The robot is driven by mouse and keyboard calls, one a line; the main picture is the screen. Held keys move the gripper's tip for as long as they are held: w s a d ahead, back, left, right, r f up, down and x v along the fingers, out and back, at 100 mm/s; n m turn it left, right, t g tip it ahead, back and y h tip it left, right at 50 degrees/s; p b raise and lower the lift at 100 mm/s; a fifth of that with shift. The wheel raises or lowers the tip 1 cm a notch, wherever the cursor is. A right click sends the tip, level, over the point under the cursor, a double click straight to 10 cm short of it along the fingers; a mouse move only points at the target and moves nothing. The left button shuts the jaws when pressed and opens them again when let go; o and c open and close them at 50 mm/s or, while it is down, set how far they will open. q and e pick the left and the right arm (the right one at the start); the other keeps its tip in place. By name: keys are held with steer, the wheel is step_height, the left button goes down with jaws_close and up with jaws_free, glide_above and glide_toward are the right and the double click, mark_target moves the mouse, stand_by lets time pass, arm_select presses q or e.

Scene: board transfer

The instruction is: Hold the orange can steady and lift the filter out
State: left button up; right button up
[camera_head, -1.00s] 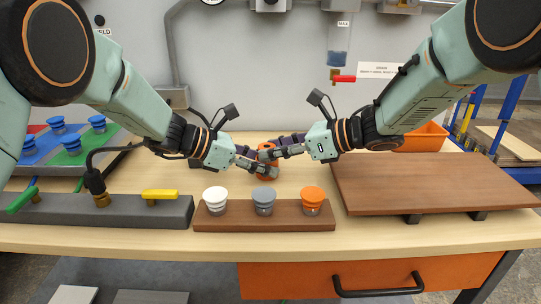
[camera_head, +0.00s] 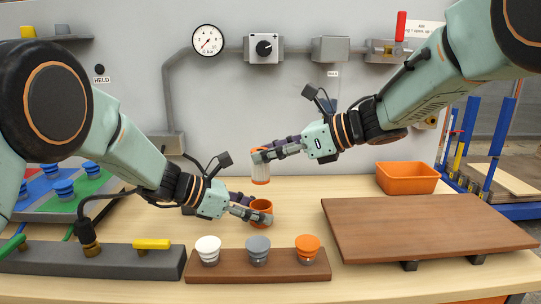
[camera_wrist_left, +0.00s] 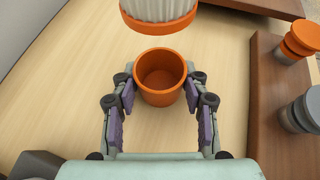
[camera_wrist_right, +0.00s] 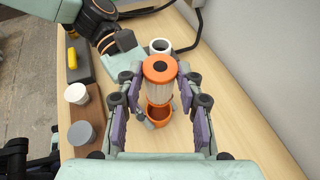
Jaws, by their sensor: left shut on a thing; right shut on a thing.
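The orange can (camera_head: 262,206) stands upright and open-topped on the bench. In the left wrist view the can (camera_wrist_left: 160,96) is between my left fingers and looks hollow inside. My left gripper (camera_head: 258,214) is shut on the can, one finger on each side. The filter (camera_head: 260,174), a pale pleated cylinder with orange ends, hangs upright above the can, clear of its rim. My right gripper (camera_head: 262,154) is shut on the filter's upper end. In the right wrist view the filter's orange top (camera_wrist_right: 159,68) shows a dark centre hole and covers part of the can.
A brown rack (camera_head: 228,274) with white, grey and orange-topped pieces stands in front. A raised brown board (camera_head: 425,228) is at right, an orange bin (camera_head: 407,178) behind it. A grey block with yellow handle (camera_head: 152,244) is at left. A white hollow cylinder (camera_wrist_right: 161,46) stands beyond the can.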

arm_select(q)
steer(key=o, duration=0.9)
steer(key=shift+a+r, duration=0.1)
steer(key=v, duration=1.1)
steer(key=shift+s+a+r, duration=0.1)
steer(key=shift+s+a, duration=0.05)
steer(key=shift+a, duration=0.2)
steer(key=x, duration=1.2)
steer(key=shift+d, duration=0.2)
steer(key=shift+a, duration=0.15)
arm_select(e)
steer(key=shift+f, duration=3.2)
